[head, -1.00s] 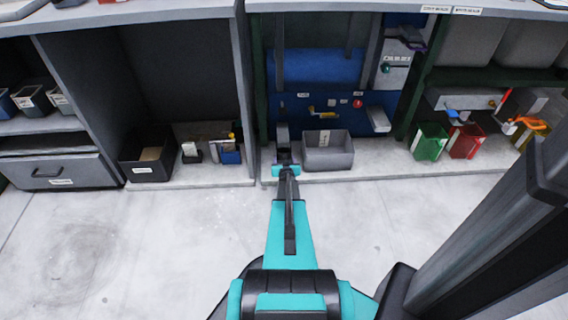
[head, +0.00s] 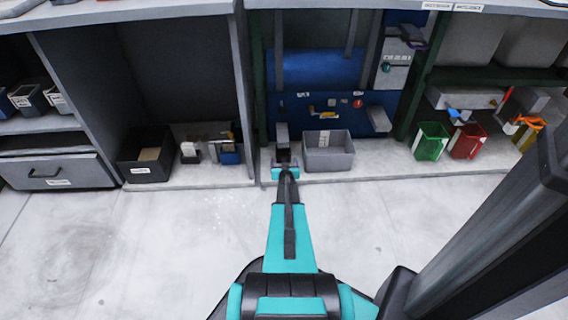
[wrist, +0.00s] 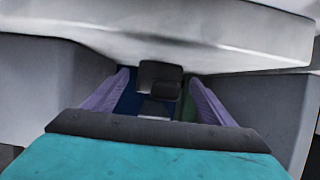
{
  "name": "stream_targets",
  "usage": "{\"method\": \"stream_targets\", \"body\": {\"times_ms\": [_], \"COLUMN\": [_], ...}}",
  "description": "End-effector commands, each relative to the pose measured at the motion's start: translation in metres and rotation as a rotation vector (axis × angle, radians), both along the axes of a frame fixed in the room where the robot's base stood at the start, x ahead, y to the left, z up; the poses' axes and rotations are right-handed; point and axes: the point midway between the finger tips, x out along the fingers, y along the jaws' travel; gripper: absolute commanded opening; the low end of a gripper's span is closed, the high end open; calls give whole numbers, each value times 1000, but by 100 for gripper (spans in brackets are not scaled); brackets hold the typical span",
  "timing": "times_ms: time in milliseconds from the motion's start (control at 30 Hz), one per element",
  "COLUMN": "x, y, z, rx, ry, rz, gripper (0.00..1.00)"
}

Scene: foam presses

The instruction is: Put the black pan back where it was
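My gripper (head: 284,161) reaches down to the floor-level ledge under the workbench, just left of a grey bin. In the wrist view my gripper (wrist: 159,76) has its two purple fingers apart. A small black piece (wrist: 160,78) shows between and beyond the fingers; I cannot tell whether it is part of the black pan, and no contact with the fingers is clear. An open black container (head: 145,155) with a light label stands on the ledge at the left; I cannot tell whether it is the pan.
The grey bin (head: 329,155) stands close right of my gripper. A grey upright block (head: 282,133) is just behind it. Green (head: 430,142) and red (head: 466,142) bins stand further right. Pale walls crowd the wrist view. The floor (head: 150,235) in front is clear.

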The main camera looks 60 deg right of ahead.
Motion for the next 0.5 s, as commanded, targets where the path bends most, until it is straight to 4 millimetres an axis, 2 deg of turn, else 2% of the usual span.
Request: {"method": "stream_targets", "body": {"times_ms": [300, 500], "x": [1, -7], "y": [0, 12], "z": [-4, 4], "rx": [0, 0], "ry": [0, 0], "rz": [1, 1], "gripper": [78, 78]}}
